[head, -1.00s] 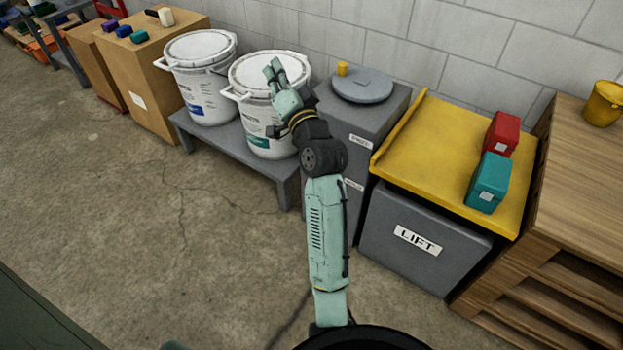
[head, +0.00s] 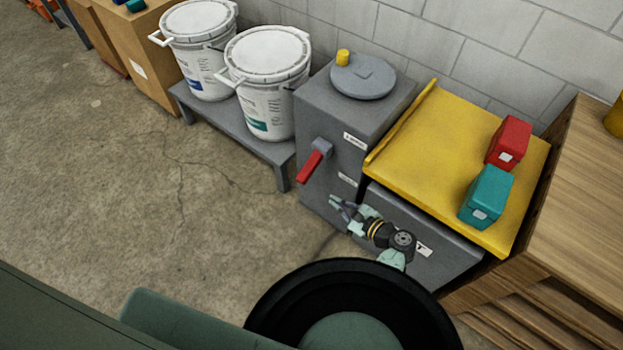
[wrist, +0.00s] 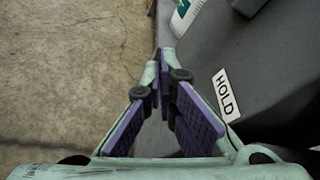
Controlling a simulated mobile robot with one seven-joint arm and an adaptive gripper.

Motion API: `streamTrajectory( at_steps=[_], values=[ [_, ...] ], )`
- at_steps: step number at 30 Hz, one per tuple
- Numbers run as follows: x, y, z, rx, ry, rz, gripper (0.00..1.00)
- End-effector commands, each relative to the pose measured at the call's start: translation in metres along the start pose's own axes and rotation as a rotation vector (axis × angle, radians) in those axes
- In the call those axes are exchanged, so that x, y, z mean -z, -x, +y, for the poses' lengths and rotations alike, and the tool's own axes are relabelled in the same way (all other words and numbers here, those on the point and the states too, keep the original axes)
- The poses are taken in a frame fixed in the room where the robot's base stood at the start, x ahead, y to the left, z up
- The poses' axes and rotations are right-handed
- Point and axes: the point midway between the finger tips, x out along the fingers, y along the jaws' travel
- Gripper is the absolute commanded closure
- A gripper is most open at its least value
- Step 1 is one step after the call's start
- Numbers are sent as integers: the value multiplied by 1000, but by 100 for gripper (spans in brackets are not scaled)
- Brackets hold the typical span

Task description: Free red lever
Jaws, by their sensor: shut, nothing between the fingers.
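The red lever (head: 311,167) sticks out from the front of the grey cabinet (head: 322,115), slanting down to the left from a grey pivot. My gripper (head: 335,202) is low in front of the cabinet, below and slightly right of the lever, apart from it. In the wrist view my gripper's fingers (wrist: 166,52) meet at their tips with nothing between them. A label reading HOLD (wrist: 225,92) is on the grey face to their right. I do not make out the lever in the wrist view.
Two white buckets (head: 268,62) stand on a low grey bench left of the cabinet. A yellow tilted top (head: 425,140) with a red box (head: 509,142) and a teal box (head: 487,196) is at right, beside a wooden pallet stack (head: 575,190).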

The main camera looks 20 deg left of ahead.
Motion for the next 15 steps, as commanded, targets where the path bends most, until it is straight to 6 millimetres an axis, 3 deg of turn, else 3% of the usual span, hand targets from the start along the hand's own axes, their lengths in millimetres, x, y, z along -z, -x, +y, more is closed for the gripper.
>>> streamTrajectory(
  at_steps=[10, 15],
  values=[
    [0, -3, 0, -1, 3, 0, 100],
    [-2, -23, -1, -3, 5, -1, 100]
  ],
)
